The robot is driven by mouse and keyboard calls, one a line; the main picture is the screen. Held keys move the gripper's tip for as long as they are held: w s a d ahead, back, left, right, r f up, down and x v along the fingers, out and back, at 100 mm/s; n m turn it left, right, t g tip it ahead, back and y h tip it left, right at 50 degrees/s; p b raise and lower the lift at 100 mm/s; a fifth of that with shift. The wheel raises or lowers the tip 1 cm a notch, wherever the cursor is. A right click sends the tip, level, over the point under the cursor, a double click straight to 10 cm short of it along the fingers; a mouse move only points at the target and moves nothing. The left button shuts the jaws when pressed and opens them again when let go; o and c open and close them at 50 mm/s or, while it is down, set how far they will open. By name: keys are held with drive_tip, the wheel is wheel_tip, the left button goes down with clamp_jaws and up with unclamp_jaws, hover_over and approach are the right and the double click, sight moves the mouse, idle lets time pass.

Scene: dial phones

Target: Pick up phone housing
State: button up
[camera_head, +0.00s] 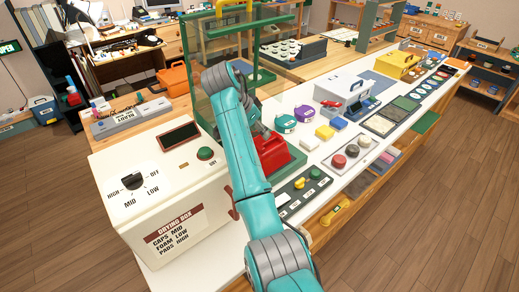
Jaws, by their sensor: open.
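My gripper (264,127) shows only as a small grey part beside the arm, just above the red housing. Most of it is hidden behind my forearm, and its fingertips do not show clearly. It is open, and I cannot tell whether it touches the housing.
A cream drying box (165,200) with a dial stands left of my arm. A green framed stand (215,60) rises behind it. A button panel (304,190), a tray of round pieces (350,154) and teal and purple round items crowd the bench rightward. The wooden floor (440,200) at right is clear.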

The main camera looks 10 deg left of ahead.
sight(274, 153)
drive_tip(key=shift+x, duration=2.75)
drive_tip(key=shift+s+d, duration=0.1)
drive_tip(key=shift+d, duration=0.05)
clamp_jaws()
